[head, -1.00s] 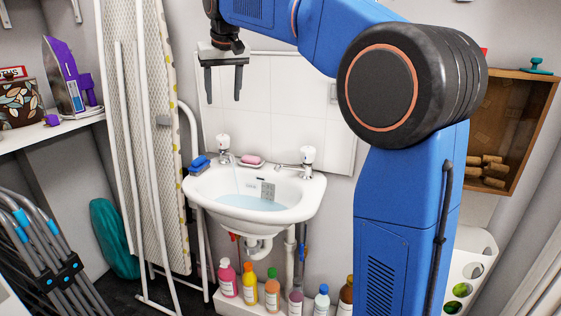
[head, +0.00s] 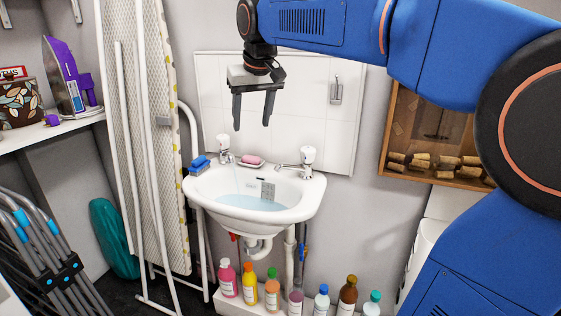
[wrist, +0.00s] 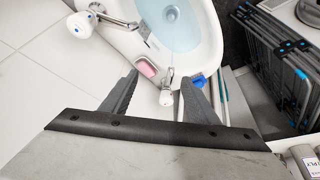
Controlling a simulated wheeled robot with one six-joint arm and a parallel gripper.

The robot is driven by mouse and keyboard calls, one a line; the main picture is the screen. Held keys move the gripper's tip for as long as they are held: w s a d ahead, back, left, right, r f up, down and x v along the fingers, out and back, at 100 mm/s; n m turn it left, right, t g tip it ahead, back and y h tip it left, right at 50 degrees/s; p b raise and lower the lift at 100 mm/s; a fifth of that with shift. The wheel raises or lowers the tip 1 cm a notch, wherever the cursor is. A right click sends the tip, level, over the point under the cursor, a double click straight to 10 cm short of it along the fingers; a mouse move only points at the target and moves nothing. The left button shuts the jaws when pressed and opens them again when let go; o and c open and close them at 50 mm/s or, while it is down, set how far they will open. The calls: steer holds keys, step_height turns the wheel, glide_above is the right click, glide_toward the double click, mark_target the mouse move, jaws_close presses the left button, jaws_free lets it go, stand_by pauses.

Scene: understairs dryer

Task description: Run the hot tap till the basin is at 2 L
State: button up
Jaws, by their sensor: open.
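The white basin (head: 205,197) holds bluish water (head: 250,203), well below the rim; the level's figure is unreadable. A thin stream falls from the left tap (head: 223,145) into it. The right tap (head: 308,157) shows no stream. I cannot read which tap is hot. A small marked plate (head: 267,191) is on the basin's back wall. My gripper (head: 251,128) is open and empty, above the back of the basin, between the taps and apart from both. In the wrist view, the left tap (wrist: 167,98) shows between the fingers; the right tap (wrist: 79,25) is at upper left.
An ironing board (head: 150,120) stands at left. Several bottles (head: 272,288) stand below. A wooden box with corks (head: 435,163) is on the right wall. Space above the basin is clear.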

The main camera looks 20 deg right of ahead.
steer(key=s+d+f, duration=0.2)
steer(key=s+f, duration=0.5)
steer(key=s, duration=0.5)
steer(key=shift+d+f, duration=0.35)
